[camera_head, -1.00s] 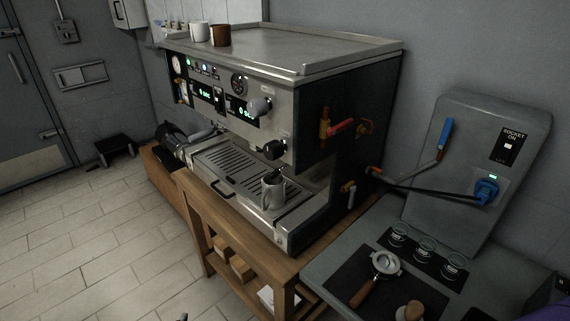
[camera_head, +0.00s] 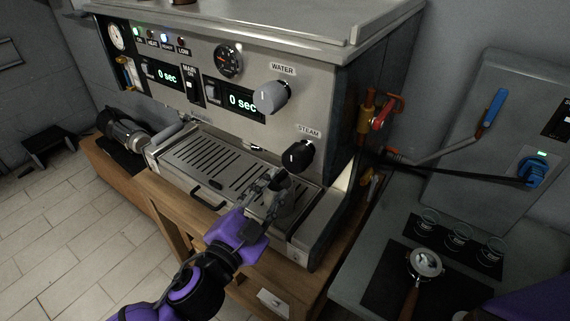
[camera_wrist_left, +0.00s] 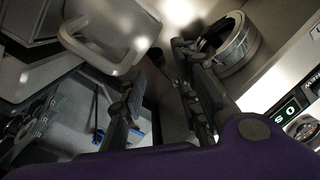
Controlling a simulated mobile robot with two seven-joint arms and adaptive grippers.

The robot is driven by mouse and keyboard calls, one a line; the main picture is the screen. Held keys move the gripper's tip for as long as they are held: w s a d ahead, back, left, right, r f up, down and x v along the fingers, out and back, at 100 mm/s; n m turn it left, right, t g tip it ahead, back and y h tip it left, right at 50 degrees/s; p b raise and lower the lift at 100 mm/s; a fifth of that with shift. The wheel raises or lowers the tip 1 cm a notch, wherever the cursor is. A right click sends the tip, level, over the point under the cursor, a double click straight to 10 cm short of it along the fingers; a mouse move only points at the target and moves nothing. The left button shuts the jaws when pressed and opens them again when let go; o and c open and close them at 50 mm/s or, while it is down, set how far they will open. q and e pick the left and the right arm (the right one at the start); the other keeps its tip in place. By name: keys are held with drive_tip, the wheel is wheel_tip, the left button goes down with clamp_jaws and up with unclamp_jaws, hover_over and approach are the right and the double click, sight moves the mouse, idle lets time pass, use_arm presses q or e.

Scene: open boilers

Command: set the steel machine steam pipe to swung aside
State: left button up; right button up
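The steel espresso machine (camera_head: 300,75) fills the middle of the head view, with a black STEAM knob (camera_head: 298,156) at its lower right. The steam pipe below that knob is mostly hidden behind my gripper, and I cannot trace it clearly. A steel pitcher (camera_head: 292,203) stands on the drip tray, partly covered by my gripper; its handle shows in the left wrist view (camera_wrist_left: 100,50). My left gripper (camera_head: 268,186) is in front of the pitcher, below the knob. Its fingers (camera_wrist_left: 157,72) are apart in the wrist view, with no clear grasp. My right gripper is out of view.
A grey WATER knob (camera_head: 270,97) sits above the gripper. Red-handled valves (camera_head: 383,112) stick out from the machine's right side. A black cable runs to a blue plug (camera_head: 536,172). A portafilter (camera_head: 425,263) lies on the right counter.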

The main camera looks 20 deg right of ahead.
sight(284, 174)
use_arm(q)
drive_tip(key=x, duration=0.7)
drive_tip(key=shift+d, duration=0.25)
clamp_jaws()
